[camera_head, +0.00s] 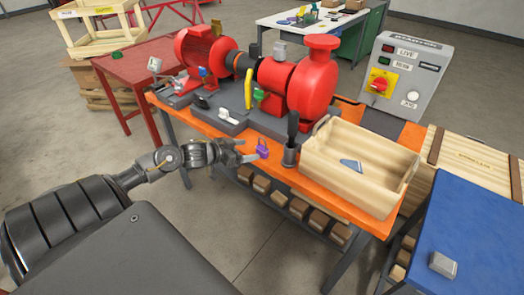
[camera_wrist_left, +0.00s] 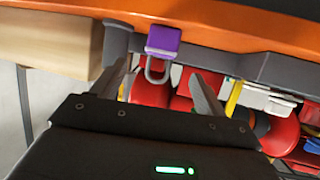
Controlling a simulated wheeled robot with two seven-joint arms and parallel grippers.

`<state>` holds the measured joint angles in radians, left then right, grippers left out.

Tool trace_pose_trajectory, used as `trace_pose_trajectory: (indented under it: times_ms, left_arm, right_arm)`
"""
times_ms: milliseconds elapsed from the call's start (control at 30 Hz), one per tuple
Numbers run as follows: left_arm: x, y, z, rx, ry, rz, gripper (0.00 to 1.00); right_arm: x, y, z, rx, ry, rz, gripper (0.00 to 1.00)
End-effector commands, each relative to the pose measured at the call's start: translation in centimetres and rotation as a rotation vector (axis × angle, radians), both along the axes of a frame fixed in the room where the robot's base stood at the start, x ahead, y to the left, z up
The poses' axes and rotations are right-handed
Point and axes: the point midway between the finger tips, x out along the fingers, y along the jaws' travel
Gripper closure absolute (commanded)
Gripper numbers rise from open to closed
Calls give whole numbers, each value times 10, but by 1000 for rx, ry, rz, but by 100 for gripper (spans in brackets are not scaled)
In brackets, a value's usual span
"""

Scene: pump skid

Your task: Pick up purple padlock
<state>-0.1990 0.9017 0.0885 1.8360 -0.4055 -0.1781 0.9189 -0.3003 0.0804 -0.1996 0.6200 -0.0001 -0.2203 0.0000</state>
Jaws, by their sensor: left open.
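The purple padlock (camera_head: 262,149) is near the front edge of the orange bench (camera_head: 340,203), left of a dark cup. In the left wrist view the padlock (camera_wrist_left: 163,40) shows its purple body and a grey shackle. My left gripper (camera_head: 246,150) is just left of the padlock, with its fingers pointing towards it. In the left wrist view my gripper (camera_wrist_left: 162,76) is open, with one finger on each side of the shackle's line. The padlock body is beyond the fingertips, and nothing is held. My right gripper is not in view.
The red pump (camera_head: 312,80) and motor (camera_head: 205,50) stand behind the padlock. A dark cup (camera_head: 290,154) holding a black tool and a wooden tray (camera_head: 340,178) are to its right. A yellow-handled valve (camera_head: 248,86) and a green knob (camera_head: 261,95) rise behind it.

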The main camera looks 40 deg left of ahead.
Motion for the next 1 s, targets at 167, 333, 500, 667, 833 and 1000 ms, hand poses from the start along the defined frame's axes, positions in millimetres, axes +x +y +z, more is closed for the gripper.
trace_pose_trajectory:
  times_ms: [167, 333, 500, 667, 833, 1000]
  left_arm:
    - [25, -6, -9, -2, -2, 3, 26]
    - [36, -10, -14, 0, -1, 1, 26]
    - [39, -10, -16, 0, 0, 1, 26]
    - [58, -14, -18, -2, -2, 2, 26]
    - [78, -19, -28, 0, -1, 2, 26]
    - [85, -21, -33, 2, -1, 0, 26]
  right_arm:
    - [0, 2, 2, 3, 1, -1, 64]
    - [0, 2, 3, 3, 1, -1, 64]
    - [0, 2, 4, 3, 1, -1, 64]
    - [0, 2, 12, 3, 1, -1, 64]
    - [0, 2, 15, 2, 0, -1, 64]
    - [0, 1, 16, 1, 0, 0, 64]
